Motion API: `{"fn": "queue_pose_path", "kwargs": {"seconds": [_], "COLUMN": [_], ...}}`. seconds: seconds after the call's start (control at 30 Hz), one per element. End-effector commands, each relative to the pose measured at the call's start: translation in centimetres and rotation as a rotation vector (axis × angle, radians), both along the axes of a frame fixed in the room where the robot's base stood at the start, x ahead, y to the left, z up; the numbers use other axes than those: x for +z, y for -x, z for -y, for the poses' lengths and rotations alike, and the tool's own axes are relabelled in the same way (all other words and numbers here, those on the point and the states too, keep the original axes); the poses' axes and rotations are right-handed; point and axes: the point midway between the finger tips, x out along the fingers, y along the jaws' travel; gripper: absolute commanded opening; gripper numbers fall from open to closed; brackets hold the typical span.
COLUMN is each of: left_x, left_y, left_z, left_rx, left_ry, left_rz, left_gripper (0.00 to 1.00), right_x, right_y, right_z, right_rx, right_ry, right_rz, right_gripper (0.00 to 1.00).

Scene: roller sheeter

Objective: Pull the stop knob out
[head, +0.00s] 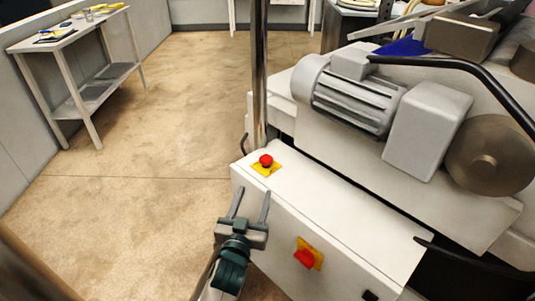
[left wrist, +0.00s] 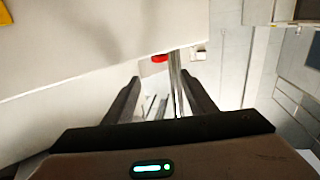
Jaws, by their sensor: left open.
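The stop knob (head: 265,160) is a red mushroom button on a yellow plate, on top of the white machine housing near its far left corner. In the left wrist view, a small red piece (left wrist: 160,58), which looks like the knob from the side, shows beyond the fingertips. My left gripper (head: 252,193) is open and empty. Its two fingers point toward the knob from the near side, with a gap between them and it. My right gripper is not in view.
A red switch on a yellow plate (head: 305,257) sits on the housing's front face. A metal post (head: 259,80) rises just behind the knob. A grey motor (head: 350,95) stands to the right. A work table (head: 75,32) is far left; the floor between is clear.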

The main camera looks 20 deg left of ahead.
Motion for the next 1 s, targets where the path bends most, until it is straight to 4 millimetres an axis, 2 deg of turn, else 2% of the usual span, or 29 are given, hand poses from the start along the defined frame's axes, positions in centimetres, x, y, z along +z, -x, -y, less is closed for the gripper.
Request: {"fn": "queue_pose_path", "kwargs": {"seconds": [0.37, 0.57, 0.77, 1.0], "left_x": [0.0, 0.1, 0.1, 0.1], "left_y": [-0.1, -1.1, -3.6, -7.8], "left_z": [0.0, -0.1, -0.3, -0.7], "left_rx": [0.0, 0.0, 0.0, 0.0], "left_ry": [0.0, -0.001, -0.003, -0.001], "left_rz": [0.0, 0.001, 0.001, 0.001], "left_gripper": [0.51, 0.51, 0.51, 0.51], "right_x": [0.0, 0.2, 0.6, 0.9], "right_y": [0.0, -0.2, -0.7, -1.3], "right_z": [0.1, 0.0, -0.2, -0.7], "right_rx": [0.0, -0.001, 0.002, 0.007], "right_ry": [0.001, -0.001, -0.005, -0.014], "right_rz": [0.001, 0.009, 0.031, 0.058], "right_gripper": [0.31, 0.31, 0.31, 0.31]}}
